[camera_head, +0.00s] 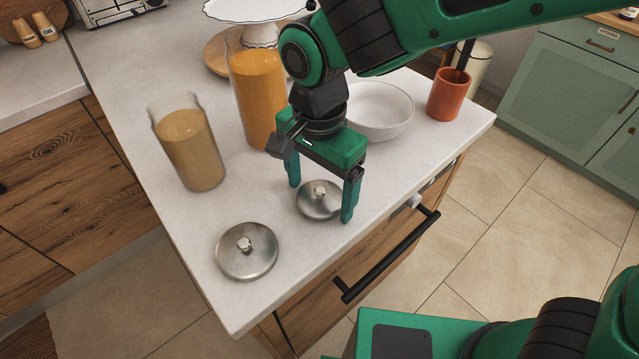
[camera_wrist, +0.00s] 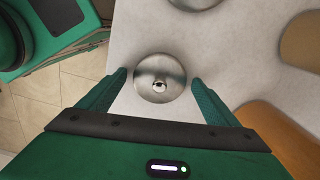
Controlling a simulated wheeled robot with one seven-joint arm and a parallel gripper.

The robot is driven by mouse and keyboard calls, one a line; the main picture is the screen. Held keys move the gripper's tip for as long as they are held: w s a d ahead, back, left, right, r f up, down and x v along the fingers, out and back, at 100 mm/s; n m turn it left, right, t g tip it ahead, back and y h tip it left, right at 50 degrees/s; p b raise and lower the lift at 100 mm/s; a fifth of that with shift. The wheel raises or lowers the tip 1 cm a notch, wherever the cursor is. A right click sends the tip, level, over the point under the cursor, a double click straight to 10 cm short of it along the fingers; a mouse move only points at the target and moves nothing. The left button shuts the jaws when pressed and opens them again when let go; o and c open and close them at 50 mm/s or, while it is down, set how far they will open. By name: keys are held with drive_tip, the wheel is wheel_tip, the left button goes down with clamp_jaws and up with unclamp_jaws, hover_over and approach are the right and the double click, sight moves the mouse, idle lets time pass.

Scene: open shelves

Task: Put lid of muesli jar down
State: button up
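A round steel lid with a small knob (camera_head: 319,199) lies flat on the white counter near its front edge. My gripper (camera_head: 320,202) points down over it, fingers spread on either side. In the wrist view the lid (camera_wrist: 160,85) sits between the fingertips (camera_wrist: 158,77) with small gaps, so nothing is gripped. A second, similar lid (camera_head: 246,262) lies on the counter to the left; part of it shows at the top of the wrist view (camera_wrist: 194,3). Two lidless glass jars stand behind: one with tan contents (camera_head: 189,150), one with orange contents (camera_head: 256,100). I cannot tell which lid belongs to which.
A white bowl (camera_head: 382,112) and an orange-red cup (camera_head: 448,95) stand at the right of the counter (camera_head: 190,225). A white cake stand (camera_head: 258,12) is at the back. A drawer with a black handle (camera_head: 390,255) is below the front edge. The counter's left front is mostly clear.

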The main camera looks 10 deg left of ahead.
sight(320, 190)
wheel_tip(320, 190, up, 12)
drive_tip(key=shift+r, duration=0.15)
idle(0.5)
drive_tip(key=w+d+f, duration=0.1)
drive_tip(key=w+d, duration=0.3)
drive_tip(key=d, duration=0.9)
drive_tip(key=w+d+f, duration=0.2)
drive_tip(key=w+d, duration=0.1)
drive_tip(key=d, duration=1)
drive_tip(key=s+d+f, duration=0.3)
drive_tip(key=s+d, duration=0.4)
drive_tip(key=d, duration=0.3)
drive_tip(key=s+d+f, duration=0.3)
drive_tip(key=s+d, duration=0.4)
drive_tip(key=d, duration=0.3)
drive_tip(key=shift+d+f, duration=0.2)
drive_tip(key=shift+d, duration=0.2)
drive_tip(key=shift+w, duration=0.15)
